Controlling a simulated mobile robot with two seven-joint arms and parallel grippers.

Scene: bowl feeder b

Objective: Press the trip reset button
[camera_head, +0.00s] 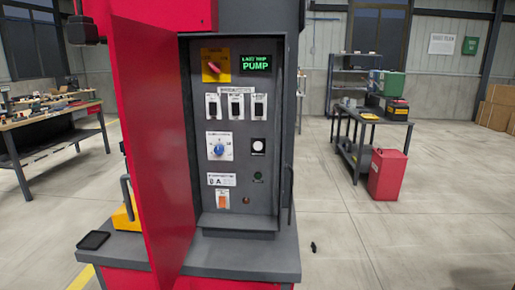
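An open control cabinet (240,213) stands in the middle of the head view. Its dark grey panel carries a white round button (258,146) on a black plate, a dark green round button or lamp (258,177) below it, and a small reddish lamp or button (246,200) lower down. The labels are too small to read, so I cannot tell which is the trip reset button. A green-lit display (256,63) at the top reads "LAST TRIP PUMP". Neither of my grippers is in view.
The red cabinet door (150,130) stands open on the left. The panel also holds a red rotary switch (214,68) on yellow, three white switches (236,105), a blue knob (219,149) and an orange rocker (222,200).

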